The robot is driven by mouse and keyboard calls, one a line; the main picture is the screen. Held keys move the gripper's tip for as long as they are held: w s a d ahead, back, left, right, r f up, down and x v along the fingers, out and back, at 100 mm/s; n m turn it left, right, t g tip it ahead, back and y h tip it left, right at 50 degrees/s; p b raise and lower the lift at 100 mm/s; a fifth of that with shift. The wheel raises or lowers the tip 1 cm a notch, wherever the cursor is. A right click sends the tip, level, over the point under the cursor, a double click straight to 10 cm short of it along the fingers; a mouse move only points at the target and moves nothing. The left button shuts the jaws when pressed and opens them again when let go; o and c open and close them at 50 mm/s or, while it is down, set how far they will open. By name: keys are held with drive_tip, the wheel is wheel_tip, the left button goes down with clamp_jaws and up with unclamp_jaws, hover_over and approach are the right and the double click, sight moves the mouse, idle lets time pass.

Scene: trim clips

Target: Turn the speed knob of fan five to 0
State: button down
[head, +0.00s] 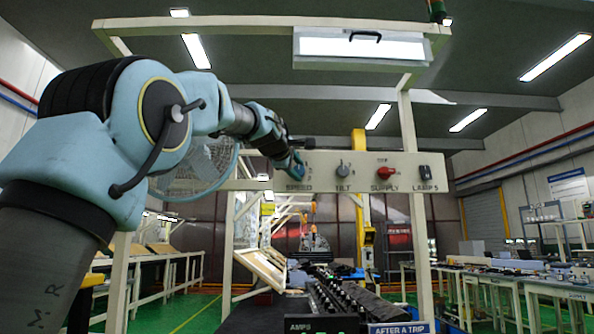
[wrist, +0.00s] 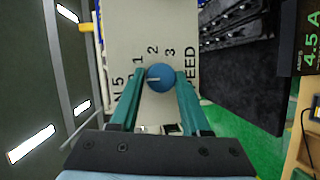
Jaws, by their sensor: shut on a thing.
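The speed knob (wrist: 160,73) is round and blue in the wrist view, on a pale panel marked 1, 2 and 3 around it. Its white pointer line points to picture left, below the 1; the mark there is partly hidden by a finger, and I cannot read it clearly. My gripper (wrist: 160,82) has its two teal fingers on either side of the knob and is shut on it. In the head view my gripper (head: 293,166) reaches the panel (head: 318,162) above the word SPEED and hides the knob.
The panel also carries a grey tilt knob (head: 343,170), a red supply knob (head: 384,173) and a lamp switch (head: 425,173). A caged fan (head: 197,168) stands behind my arm. Below is a bench with a black rack (head: 352,304) and an AFTER A TRIP sign (head: 402,328).

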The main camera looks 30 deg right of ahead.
drive_tip(key=shift+c, duration=1.8)
unclamp_jaws()
drive_tip(key=b+v, duration=0.3)
drive_tip(key=v, duration=0.7)
drive_tip(key=shift+s+a, duration=0.25)
drive_tip(key=shift+a, duration=0.1)
